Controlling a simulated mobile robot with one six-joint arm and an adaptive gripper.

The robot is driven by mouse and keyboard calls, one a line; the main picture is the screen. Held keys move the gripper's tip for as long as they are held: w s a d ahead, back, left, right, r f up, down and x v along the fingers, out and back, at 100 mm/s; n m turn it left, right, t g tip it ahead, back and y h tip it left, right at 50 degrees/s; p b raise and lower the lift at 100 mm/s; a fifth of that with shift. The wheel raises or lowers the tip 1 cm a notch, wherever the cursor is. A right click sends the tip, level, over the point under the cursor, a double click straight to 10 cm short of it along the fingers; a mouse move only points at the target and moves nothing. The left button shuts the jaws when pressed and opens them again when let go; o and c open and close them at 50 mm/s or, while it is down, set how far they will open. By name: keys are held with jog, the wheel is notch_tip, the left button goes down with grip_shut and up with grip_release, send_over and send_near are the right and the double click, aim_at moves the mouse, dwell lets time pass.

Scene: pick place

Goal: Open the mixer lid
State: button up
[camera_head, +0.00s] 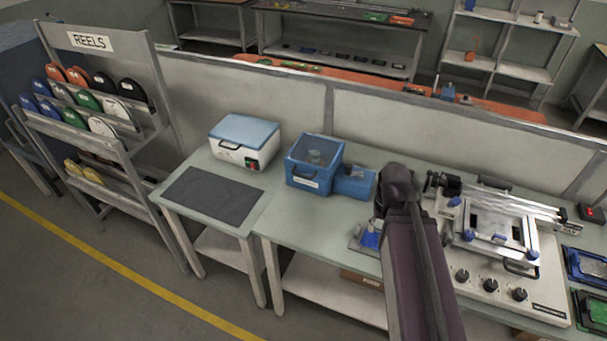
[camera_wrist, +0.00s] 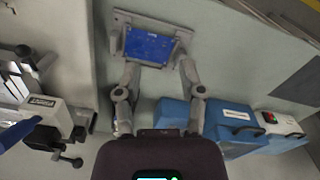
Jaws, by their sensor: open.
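A blue box with a clear lid (camera_head: 314,152) stands on the bench with a round part visible inside; its lid looks closed. It also shows in the wrist view (camera_wrist: 232,118), at lower right. Left of it, a white box with a blue lid (camera_head: 243,143) and a red-green switch also looks closed; it shows in the wrist view (camera_wrist: 281,124). No label reading "mixer" is legible, so I cannot tell which is the mixer. My gripper (camera_wrist: 160,70) is open and empty, its fingers apart near a blue board (camera_wrist: 149,45). In the head view my arm hides it.
The blue board sits on a grey holder (camera_wrist: 121,16). A smaller blue box (camera_head: 354,183) adjoins the clear-lidded box. A printer-like machine (camera_head: 489,240) stands right of my arm. A dark mat (camera_head: 213,195) lies left. A low partition (camera_head: 410,122) runs behind the bench.

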jog(key=shift+a, duration=0.1)
jog(key=n+t+h+b, duration=1.1)
jog(key=t+b, duration=0.1)
jog(key=b, duration=0.7)
send_near(300, 176)
jog(key=v, duration=0.3)
jog(key=shift+r, duration=0.25)
jog(key=b+x, duration=0.1)
jog(key=x, duration=0.3)
jog(key=b+x, duration=0.1)
jog(key=x, duration=0.4)
jog(key=b+x, duration=0.1)
jog(key=x, duration=0.3)
jog(key=shift+w+d+f, duration=0.25)
jog(key=shift+f, duration=0.15)
